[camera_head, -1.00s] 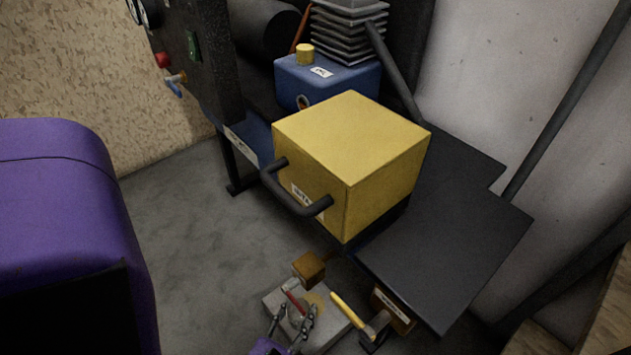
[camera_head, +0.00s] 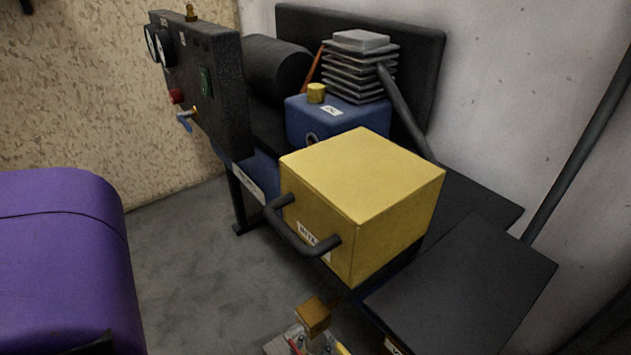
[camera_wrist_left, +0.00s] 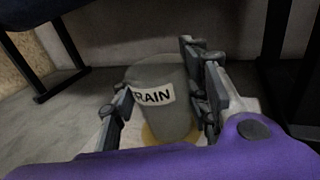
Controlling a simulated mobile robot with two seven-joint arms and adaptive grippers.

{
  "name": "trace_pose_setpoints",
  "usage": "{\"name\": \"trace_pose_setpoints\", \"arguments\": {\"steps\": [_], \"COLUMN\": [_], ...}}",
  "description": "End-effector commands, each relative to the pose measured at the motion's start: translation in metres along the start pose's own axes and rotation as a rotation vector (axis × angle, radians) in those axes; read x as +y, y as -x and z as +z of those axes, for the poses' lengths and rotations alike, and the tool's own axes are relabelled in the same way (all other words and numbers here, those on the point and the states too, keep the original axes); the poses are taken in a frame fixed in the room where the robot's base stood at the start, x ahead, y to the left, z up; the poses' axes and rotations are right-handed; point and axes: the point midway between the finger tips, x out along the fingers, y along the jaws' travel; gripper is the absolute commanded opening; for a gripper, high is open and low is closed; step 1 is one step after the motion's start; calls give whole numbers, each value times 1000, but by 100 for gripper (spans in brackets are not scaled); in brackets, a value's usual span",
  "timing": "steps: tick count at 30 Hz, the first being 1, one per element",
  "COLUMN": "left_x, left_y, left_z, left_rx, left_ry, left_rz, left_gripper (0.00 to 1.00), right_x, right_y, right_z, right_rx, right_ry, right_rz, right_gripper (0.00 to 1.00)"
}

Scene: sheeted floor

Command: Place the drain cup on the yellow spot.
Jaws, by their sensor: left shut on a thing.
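The drain cup (camera_wrist_left: 163,75) is a grey cup with a white label reading "RAIN", its first letter hidden by a finger. It looks upright in the left wrist view. My left gripper (camera_wrist_left: 163,98) is shut on it, with one finger on each side. The yellow spot (camera_wrist_left: 152,136) shows at the cup's base, on a light surface. I cannot tell whether the cup touches the spot. In the head view only a small part of this area shows at the bottom edge, and the cup is not clear there. My right gripper is in neither view.
A yellow box (camera_head: 365,180) with a black handle stands above the work area in the head view. A dark flat plate (camera_head: 465,285) is at the right. A small brown block (camera_head: 312,316) is close to the gripper area. Grey floor (camera_head: 190,260) is open at the left.

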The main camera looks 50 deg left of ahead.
Motion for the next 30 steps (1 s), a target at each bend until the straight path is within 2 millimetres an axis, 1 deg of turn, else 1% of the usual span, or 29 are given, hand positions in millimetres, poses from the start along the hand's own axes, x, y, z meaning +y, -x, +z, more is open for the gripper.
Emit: {"name": "trace_pose_setpoints", "arguments": {"steps": [1,2,6,17,18,20,23,30], "left_x": [0,0,0,0,0,1,1,0], "left_y": [0,0,0,0,3,11,29,81], "left_z": [-1,-2,-1,0,0,0,0,1], "left_rx": [0,0,0,0,2,3,4,3], "left_ry": [0,0,0,0,-1,-2,-1,-2], "left_rz": [0,0,0,0,0,0,0,0], "left_gripper": [13,44,62,62,62,62,62,62], "right_x": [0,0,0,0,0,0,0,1], "right_y": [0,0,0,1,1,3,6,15], "right_z": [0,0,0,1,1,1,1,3], "right_rx": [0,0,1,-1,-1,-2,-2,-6], "right_ry": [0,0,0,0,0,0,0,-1], "right_rz": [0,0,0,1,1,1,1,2], "right_gripper": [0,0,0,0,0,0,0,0]}}
